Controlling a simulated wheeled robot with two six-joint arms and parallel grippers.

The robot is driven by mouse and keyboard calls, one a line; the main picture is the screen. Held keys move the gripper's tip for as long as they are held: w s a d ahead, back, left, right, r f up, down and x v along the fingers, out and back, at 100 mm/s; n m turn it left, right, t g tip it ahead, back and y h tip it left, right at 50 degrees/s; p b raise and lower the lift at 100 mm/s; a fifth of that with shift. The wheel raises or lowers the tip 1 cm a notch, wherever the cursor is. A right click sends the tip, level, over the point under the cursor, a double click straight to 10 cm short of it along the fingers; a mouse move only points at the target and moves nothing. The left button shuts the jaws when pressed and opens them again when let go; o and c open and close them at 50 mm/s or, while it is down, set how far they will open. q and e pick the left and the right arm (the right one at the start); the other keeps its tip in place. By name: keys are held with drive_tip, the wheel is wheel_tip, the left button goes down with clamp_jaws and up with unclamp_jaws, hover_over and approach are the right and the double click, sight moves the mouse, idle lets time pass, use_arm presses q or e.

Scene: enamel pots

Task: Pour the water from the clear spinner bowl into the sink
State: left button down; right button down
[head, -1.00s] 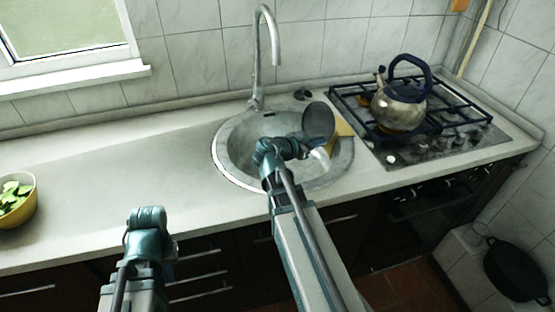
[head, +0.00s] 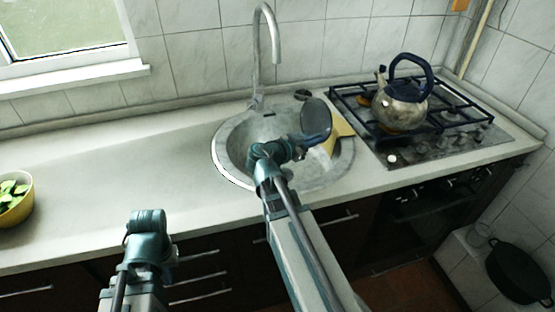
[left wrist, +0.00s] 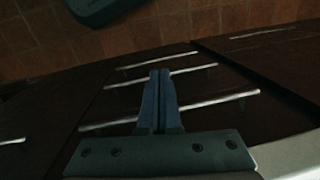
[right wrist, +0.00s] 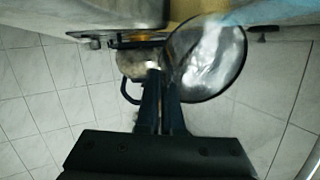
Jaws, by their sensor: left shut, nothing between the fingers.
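My right gripper (head: 298,143) is shut on the rim of the clear spinner bowl (head: 316,119) above the right part of the round sink (head: 232,178). The bowl is tipped steeply on its side. In the right wrist view, the bowl (right wrist: 207,62) is beside my right fingertips (right wrist: 161,75), with a bright, whitish patch inside; how much water is left in it I cannot tell. My left gripper (head: 148,215) is shut and empty in front of the counter; in the left wrist view its fingers (left wrist: 160,75) meet above the floor and drawer fronts.
A tall faucet (head: 258,60) rises behind the sink. A yellow object (head: 341,131) lies at the sink's right side. A kettle (head: 399,107) stands on the gas stove to the right. A yellow bowl with green pieces (head: 12,207) is at the far left; the counter between is clear.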

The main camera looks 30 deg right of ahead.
drive_tip(key=shift+a+r+h+b, duration=0.35)
drive_tip(key=shift+a+h+b, duration=0.15)
drive_tip(key=shift+a, duration=0.1)
drive_tip(key=shift+d+p, duration=0.25)
drive_tip(key=shift+p, duration=0.1)
drive_tip(key=shift+d+f+y+p, duration=2.1)
drive_tip(key=shift+f+y+p, duration=0.15)
drive_tip(key=shift+y+p, duration=0.85)
drive_tip(key=d+r+m+g+y+p, duration=0.1)
drive_tip(key=d+r+y+p, duration=0.4)
drive_tip(key=y+p, duration=0.4)
drive_tip(key=shift+w+d+m+y+p, duration=0.25)
drive_tip(key=shift+d+p, duration=0.3)
drive_tip(key=shift+p, duration=1.2)
